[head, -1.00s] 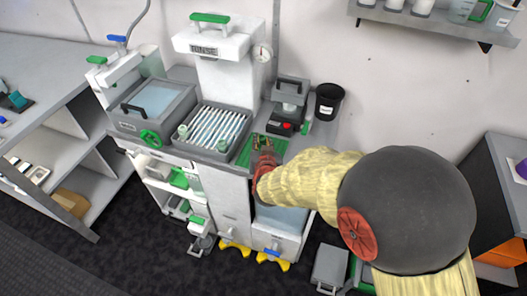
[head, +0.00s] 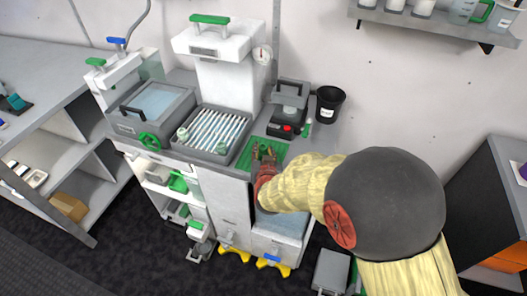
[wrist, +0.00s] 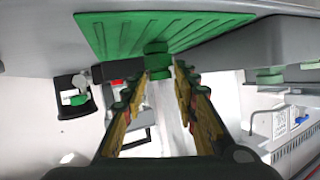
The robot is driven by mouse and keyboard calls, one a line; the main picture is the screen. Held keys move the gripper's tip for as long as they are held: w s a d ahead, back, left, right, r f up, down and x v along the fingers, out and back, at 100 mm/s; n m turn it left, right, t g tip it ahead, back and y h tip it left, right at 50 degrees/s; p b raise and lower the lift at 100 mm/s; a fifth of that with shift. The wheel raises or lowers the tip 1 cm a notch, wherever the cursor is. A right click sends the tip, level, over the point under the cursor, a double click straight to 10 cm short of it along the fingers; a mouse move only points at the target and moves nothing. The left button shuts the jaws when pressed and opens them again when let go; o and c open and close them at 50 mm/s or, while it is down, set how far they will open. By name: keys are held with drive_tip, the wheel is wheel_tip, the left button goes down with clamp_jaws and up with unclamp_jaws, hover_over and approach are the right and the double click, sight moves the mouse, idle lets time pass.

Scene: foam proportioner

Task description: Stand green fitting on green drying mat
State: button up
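The green fitting (wrist: 157,62) is a short ribbed green piece. In the wrist view, which appears upside down, it stands upright with its base at the green drying mat (wrist: 110,35). It lies just beyond and between the tips of my gripper (wrist: 160,78), whose fingers are spread with a gap between them. In the head view my gripper (head: 265,160) is over the front part of the mat (head: 281,147). The fitting is small and partly hidden by the fingers there, so contact with them is hard to judge.
A grey tray (head: 231,153) with white rods and green-capped pieces is left of the mat. A grey device (head: 284,128) with a red button stands behind it, beside a small green bottle (head: 307,128) and a black cup (head: 329,104). A tall white unit (head: 228,75) rises behind the tray.

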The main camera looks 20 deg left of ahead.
drive_tip(key=shift+o, duration=0.9)
drive_tip(key=shift+r, duration=0.2)
drive_tip(key=p+v, duration=0.3)
drive_tip(key=v, duration=0.9)
drive_tip(key=shift+p, duration=0.3)
drive_tip(key=shift+f, duration=0.1)
